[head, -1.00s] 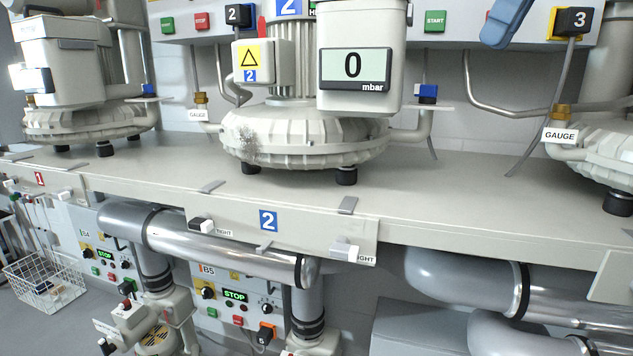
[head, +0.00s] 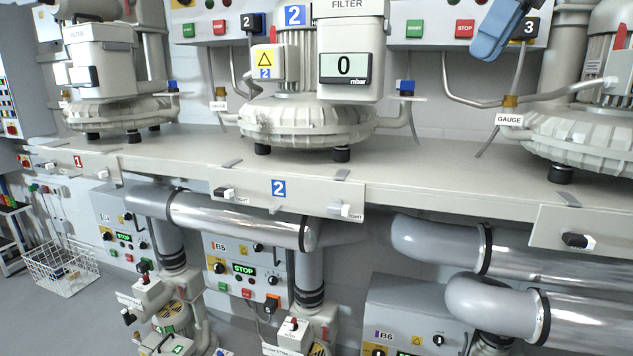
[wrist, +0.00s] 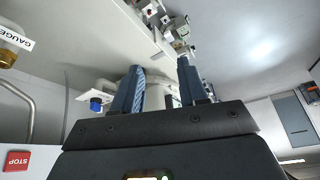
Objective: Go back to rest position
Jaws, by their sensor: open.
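My gripper shows in the wrist view (wrist: 160,90) with its two blue fingers apart and nothing between them. In the head view a blue finger of my gripper (head: 495,38) shows at the top right, in front of the wall panel and left of the number 3 switch. It is in the air above the bench, apart from the blowers. Blower 2 (head: 300,122), with a filter box and a display reading 0 mbar (head: 345,68), stands on the bench in the middle.
The long bench (head: 420,160) carries blower 1 (head: 115,105) at left and another blower (head: 590,125) at right. Silver pipes (head: 240,220) and control boxes such as B5 (head: 245,268) sit below it. A wire basket (head: 62,268) stands on the floor at left.

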